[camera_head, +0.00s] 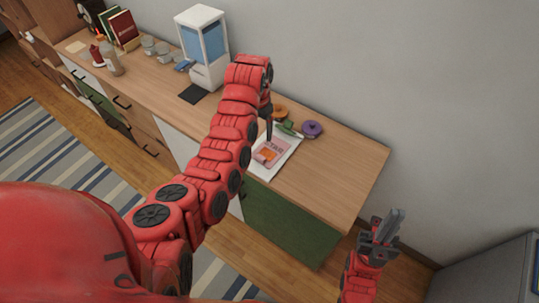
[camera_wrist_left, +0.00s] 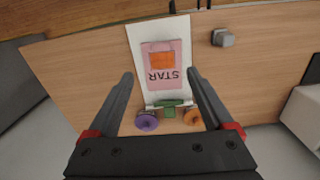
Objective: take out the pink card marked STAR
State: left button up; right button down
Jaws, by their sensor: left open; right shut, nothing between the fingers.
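The pink card marked STAR (camera_head: 275,147) lies on a white clipboard (camera_head: 290,148); it also shows in the left wrist view (camera_wrist_left: 176,60). An orange square (camera_wrist_left: 162,60) covers part of the card; I cannot tell whether it is printed or separate. A green clip (camera_wrist_left: 170,108) sits at the board's end, just beyond the card. My left gripper (camera_head: 268,129) is open and empty above the board, its fingers (camera_wrist_left: 159,74) on either side of the card's lettered end in the wrist view, apart from it. My right gripper (camera_head: 395,215) is shut and empty, off the desk's right end.
A purple disc (camera_head: 312,129) and an orange disc (camera_head: 281,111) flank the clip. A small grey block (camera_wrist_left: 222,38) lies near the board. A white and blue dispenser (camera_head: 202,45), cups, bottles and books stand along the desk's left part. The desk's right end (camera_head: 345,170) is clear.

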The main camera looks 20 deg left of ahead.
pick_arm(q)
jog(key=b, duration=0.6)
send_over(260, 157)
jog(key=f, duration=0.8)
jog(key=shift+s+d+f, duration=0.1)
jog(key=shift+d+f, duration=0.1)
jog(key=shift+f, duration=0.1)
jog(key=shift+f+p, duration=0.5)
jog(key=shift+p, duration=0.15)
jog(key=shift+f, duration=0.35)
jog(key=shift+f+p, duration=0.25)
jog(key=shift+p, duration=0.2)
notch_tip(260, 157, down, 3)
jog(key=shift+a+r+p, duration=0.1)
jog(key=shift+p, duration=0.75)
jog(key=shift+f, duration=1.05)
